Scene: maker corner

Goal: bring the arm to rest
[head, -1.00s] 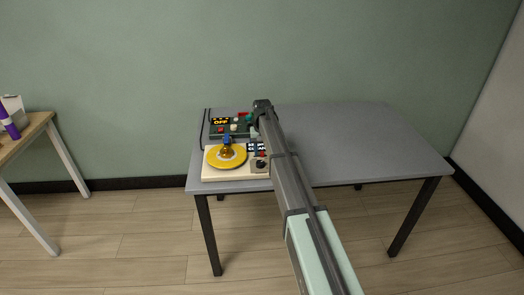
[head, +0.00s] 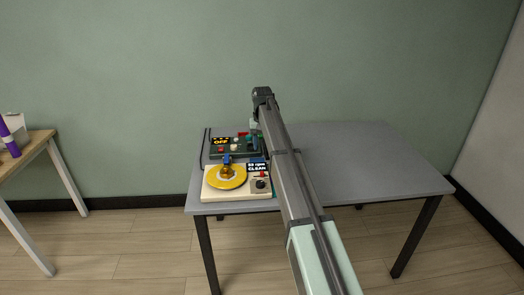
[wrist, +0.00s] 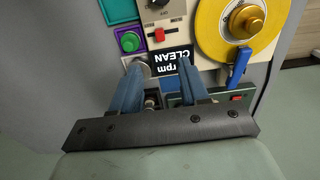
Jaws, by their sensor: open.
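My gripper (wrist: 161,64) is open in the wrist view, with two blue fingers apart and nothing seen between them. It is above the panels, and its fingers overlap the lower edge of a black label reading "rpm CLEAN" (wrist: 172,58). In the head view my arm reaches over the grey table (head: 355,160), with its end up beside the dark control box (head: 232,153). The fingers are mostly hidden there.
A cream panel (head: 208,187) with a yellow disc (head: 226,183) stands at the table's front left. The dark box's display reads "OFF" (head: 221,141). A wooden table (head: 28,142) stands apart at left. The grey table's right side is clear.

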